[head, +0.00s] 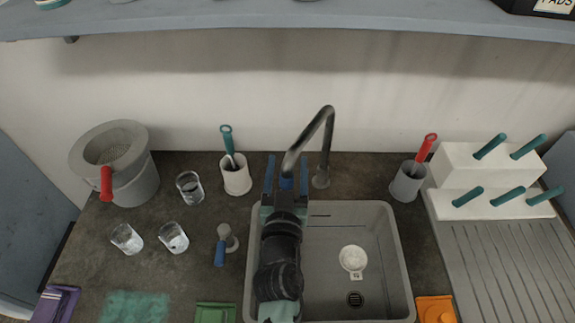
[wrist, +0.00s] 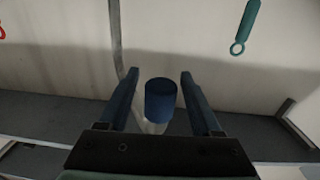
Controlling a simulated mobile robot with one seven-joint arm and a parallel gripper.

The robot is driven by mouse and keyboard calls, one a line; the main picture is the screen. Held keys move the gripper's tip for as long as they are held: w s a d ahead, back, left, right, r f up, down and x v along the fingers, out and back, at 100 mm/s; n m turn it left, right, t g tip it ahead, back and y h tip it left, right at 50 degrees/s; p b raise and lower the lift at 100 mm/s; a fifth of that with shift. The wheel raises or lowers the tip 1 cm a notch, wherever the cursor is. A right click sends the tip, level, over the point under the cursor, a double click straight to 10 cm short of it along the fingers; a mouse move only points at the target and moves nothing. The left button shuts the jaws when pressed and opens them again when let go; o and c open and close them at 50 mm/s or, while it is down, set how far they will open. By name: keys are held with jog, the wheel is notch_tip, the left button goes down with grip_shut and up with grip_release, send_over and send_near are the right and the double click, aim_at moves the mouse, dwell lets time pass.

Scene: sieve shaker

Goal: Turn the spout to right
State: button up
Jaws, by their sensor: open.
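The spout (head: 327,125) is a grey bent pipe rising from its base (head: 321,181) behind the sink. It arches toward the left and front, so its end sits left of the base, near the sink's back left corner. My gripper (head: 286,160) is open there, fingers pointing to the wall. In the wrist view, which looks upside down, a blue cylinder, apparently the spout's tip (wrist: 161,100), stands between the open fingers of my gripper (wrist: 158,76), with gaps on both sides. The pipe also shows in the wrist view (wrist: 115,40). My arm hides part of the sink's left side.
The sink (head: 385,260) holds a white strainer (head: 353,259). A white cup with a green brush (head: 236,178) is left of my gripper; a grey cup with a red brush (head: 407,183) stands right. A rack (head: 480,165) is farther right. A shelf (head: 230,20) runs overhead.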

jog(key=shift+c, duration=0.2)
grip_shut()
dwell(1.3)
